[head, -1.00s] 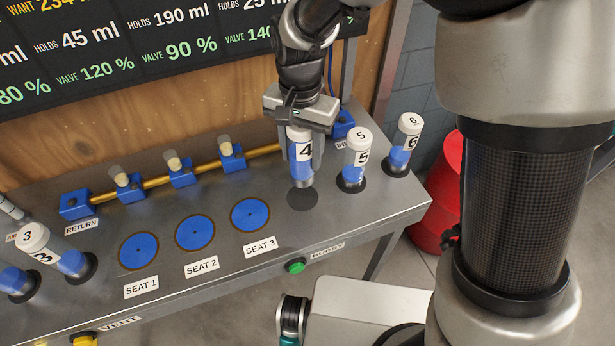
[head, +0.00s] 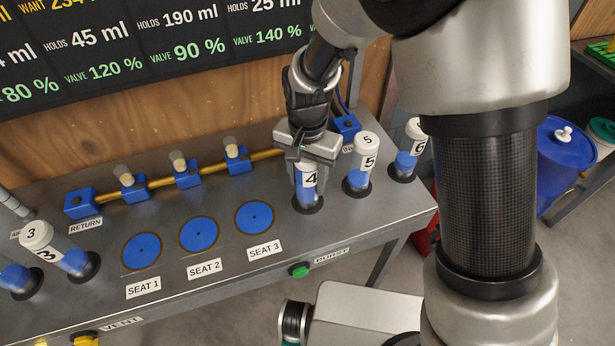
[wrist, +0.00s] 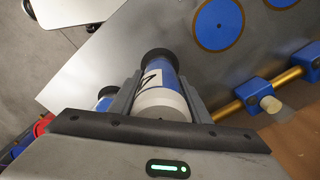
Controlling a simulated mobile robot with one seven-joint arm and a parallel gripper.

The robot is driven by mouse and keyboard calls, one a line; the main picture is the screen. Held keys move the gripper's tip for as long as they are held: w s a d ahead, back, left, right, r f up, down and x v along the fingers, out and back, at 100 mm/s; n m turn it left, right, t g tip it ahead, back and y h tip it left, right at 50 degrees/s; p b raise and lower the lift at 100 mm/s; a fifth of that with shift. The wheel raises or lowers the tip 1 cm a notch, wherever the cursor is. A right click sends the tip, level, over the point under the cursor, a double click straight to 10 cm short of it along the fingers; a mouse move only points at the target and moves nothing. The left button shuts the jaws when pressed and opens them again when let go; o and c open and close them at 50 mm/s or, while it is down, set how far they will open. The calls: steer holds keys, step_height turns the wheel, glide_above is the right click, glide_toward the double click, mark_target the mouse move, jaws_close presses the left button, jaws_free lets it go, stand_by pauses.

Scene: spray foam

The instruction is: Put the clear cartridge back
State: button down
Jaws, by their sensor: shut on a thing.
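The clear cartridge marked 4 (head: 308,181) has a white cap and blue contents. It stands upright at a dark round holder on the bench, left of cartridge 5. My gripper (head: 306,168) is shut on its upper part from above, and the fingers hide part of it. In the wrist view, cartridge 4 (wrist: 158,88) lies between the two fingers of my gripper (wrist: 160,95), its base at a dark ring.
Cartridge 5 (head: 361,165) and cartridge 6 (head: 409,155) stand close on the right. Cartridge 3 (head: 55,250) is at the left. The blue discs of seat 1 (head: 141,251), seat 2 (head: 199,235) and seat 3 (head: 254,217) are bare. A brass pipe (head: 207,172) with valves runs behind.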

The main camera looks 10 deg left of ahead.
steer(key=c, duration=1)
jaws_free()
step_height(320, 180, up, 12)
steer(key=shift+r+p, duration=0.2)
steer(key=shift+p, duration=0.4)
steer(key=s+d+r+n+t+y, duration=0.1)
steer(key=s+d+r+t, duration=0.25)
steer(key=d+r, duration=0.95)
steer(key=s+d, duration=0.2)
steer(key=d, duration=0.1)
steer(key=s+d+n+t, duration=0.1)
steer(key=s+d, duration=0.2)
steer(key=d, duration=0.1)
steer(key=s+d+t+h, duration=0.1)
steer(key=s+d, duration=0.2)
steer(key=shift+s+d+r+n, duration=0.1)
steer(key=shift+d+n, duration=0.2)
steer(key=shift+d, duration=0.05)
steer(key=shift+r, duration=0.1)
